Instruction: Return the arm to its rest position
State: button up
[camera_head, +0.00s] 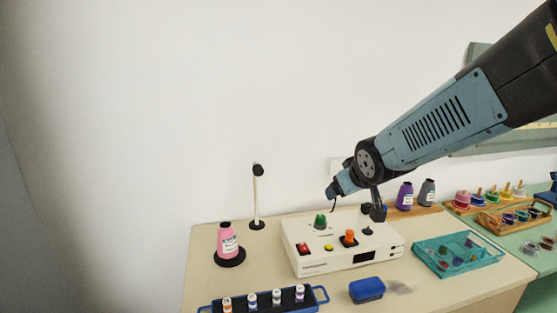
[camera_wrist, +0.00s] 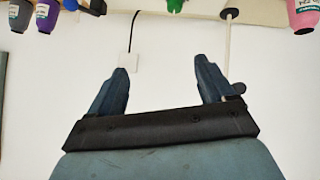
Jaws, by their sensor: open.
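My gripper shows in the wrist view (camera_wrist: 163,85) with its two fingers apart and nothing between them. Behind the fingers is bare white wall, and the picture is upside down, with the counter along its top edge. In the head view my arm (camera_head: 435,120) reaches in from the upper right. Its end hangs above the back right of the white control box (camera_head: 348,258). The fingers in that view are small and partly hidden by the wrist, and I cannot tell their gap to the box.
The counter (camera_head: 210,275) holds a pink bottle (camera_head: 227,240), a white post (camera_head: 256,200), a blue-framed rack (camera_head: 320,297) with small vials, a blue block (camera_head: 367,290) and a teal tray (camera_head: 420,258). Purple (camera_head: 405,196) and grey (camera_head: 427,193) bottles stand behind. The wall space at left is clear.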

jog(key=s+d+r+m+g, duration=0.2)
jog(key=s+d, duration=0.1)
jog(key=s, duration=0.6)
jog(key=s+d+r+m+g+h, duration=0.1)
jog(key=s+d, duration=0.3)
jog(key=s, duration=0.6)
jog(key=shift+s+r+m+g, duration=0.3)
jog(key=shift+r+m+g, duration=0.35)
jog(key=shift+m, duration=0.25)
